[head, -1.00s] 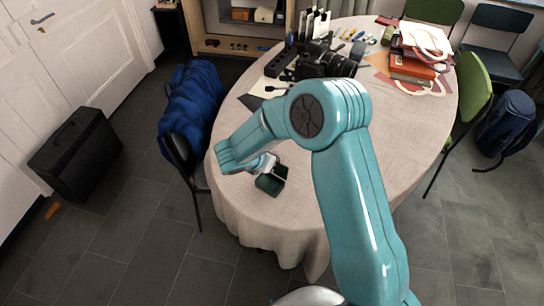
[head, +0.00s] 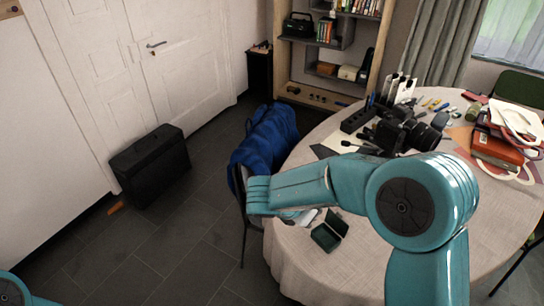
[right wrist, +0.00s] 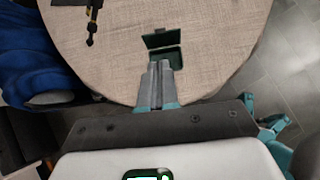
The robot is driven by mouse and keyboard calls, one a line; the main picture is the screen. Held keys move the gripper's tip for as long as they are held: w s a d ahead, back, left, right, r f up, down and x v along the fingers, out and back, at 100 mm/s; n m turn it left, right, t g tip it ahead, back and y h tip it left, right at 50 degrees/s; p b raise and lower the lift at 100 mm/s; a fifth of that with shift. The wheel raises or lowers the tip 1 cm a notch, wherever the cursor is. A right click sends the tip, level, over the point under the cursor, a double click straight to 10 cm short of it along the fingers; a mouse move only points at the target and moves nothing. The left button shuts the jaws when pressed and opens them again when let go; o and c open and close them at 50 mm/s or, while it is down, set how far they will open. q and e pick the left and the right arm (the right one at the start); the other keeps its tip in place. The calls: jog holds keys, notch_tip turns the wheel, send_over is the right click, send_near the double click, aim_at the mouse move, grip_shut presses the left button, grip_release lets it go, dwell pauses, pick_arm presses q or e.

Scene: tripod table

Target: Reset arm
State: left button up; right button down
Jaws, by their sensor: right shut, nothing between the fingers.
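My right arm crosses the head view, and its forearm hides most of the gripper there. In the right wrist view my right gripper (right wrist: 158,80) is shut and empty, its fingertips pointing toward a small dark green box. The box (head: 326,236) lies with its lid open near the front edge of the round table (head: 340,268). It also shows in the right wrist view (right wrist: 166,55), just beyond the fingertips; I cannot tell the exact gap. Only a teal piece of my left arm shows at the lower left of the head view; its gripper is out of view.
A chair with a blue jacket (head: 264,140) stands against the table's left side. A black case (head: 150,165) stands on the floor by the white door. A camera (head: 402,132), black holder (head: 358,120) and red books (head: 494,148) crowd the table's back. The tiled floor at left is mostly clear.

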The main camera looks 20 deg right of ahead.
jog(key=s+a+f+m+g+y, duration=0.1)
jog(key=s+a+f+m+y, duration=0.5)
jog(key=s+f+m, duration=0.4)
jog(key=s+a+f+m+g+y, duration=0.1)
jog(key=s+a+f+m+y, duration=0.5)
jog(key=f+m, duration=0.7)
jog(key=s+a+f, duration=0.2)
jog(key=s, duration=0.2)
jog(key=shift+s+f+m, duration=0.15)
jog(key=shift+f+m, duration=0.1)
jog(key=shift+m, duration=0.05)
jog(key=shift+d, duration=0.1)
